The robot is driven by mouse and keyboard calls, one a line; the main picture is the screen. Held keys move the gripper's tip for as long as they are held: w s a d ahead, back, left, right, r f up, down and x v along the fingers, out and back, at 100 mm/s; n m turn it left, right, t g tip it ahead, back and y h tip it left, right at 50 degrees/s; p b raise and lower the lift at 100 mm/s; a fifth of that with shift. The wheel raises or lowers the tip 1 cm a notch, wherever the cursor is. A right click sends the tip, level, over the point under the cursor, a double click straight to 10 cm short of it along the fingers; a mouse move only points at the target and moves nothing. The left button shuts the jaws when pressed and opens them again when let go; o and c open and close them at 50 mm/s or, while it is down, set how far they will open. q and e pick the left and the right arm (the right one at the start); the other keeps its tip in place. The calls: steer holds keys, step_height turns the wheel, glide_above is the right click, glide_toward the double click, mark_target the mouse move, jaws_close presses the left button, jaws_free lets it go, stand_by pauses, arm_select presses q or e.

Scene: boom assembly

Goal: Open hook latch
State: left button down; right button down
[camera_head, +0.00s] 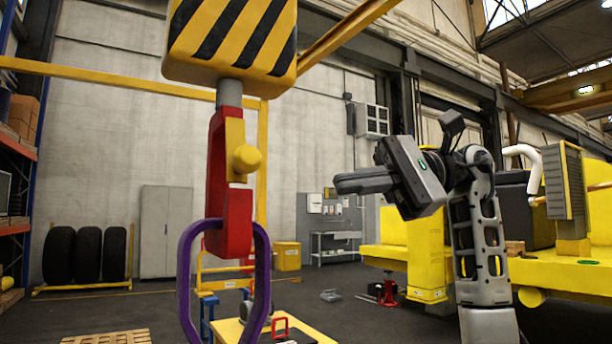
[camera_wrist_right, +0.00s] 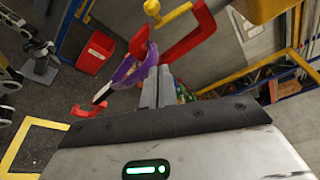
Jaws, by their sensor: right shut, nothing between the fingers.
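A red hook (camera_head: 232,221) hangs below a yellow and black striped block (camera_head: 232,42). A yellow latch with a round knob (camera_head: 247,158) sits on the hook's upper part. A purple ring (camera_head: 262,285) hangs at the hook's lower end. My right gripper (camera_head: 337,184) is shut and empty. It points left toward the hook, right of the knob and a little lower, with a visible gap. In the right wrist view my shut fingers (camera_wrist_right: 157,86) overlap the purple ring (camera_wrist_right: 128,66), with the red hook (camera_wrist_right: 200,35) and yellow knob (camera_wrist_right: 152,8) beyond. My left gripper is out of view.
A yellow machine (camera_head: 400,259) stands at the right behind my right arm. A yellow-topped table (camera_head: 305,334) with a red-handled item is below the ring. Tyres (camera_head: 85,256) and a grey cabinet (camera_head: 165,232) stand by the wall. Air between gripper and hook is clear.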

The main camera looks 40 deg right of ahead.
glide_toward(242, 178)
steer(key=w+a+f, duration=0.3)
steer(key=w, duration=0.2)
steer(key=shift+s+a+r+p, duration=0.8)
steer(key=shift+s+a+r, duration=0.25)
steer(key=shift+s, duration=0.1)
steer(key=shift+s+a, duration=0.1)
steer(key=shift+a, duration=0.05)
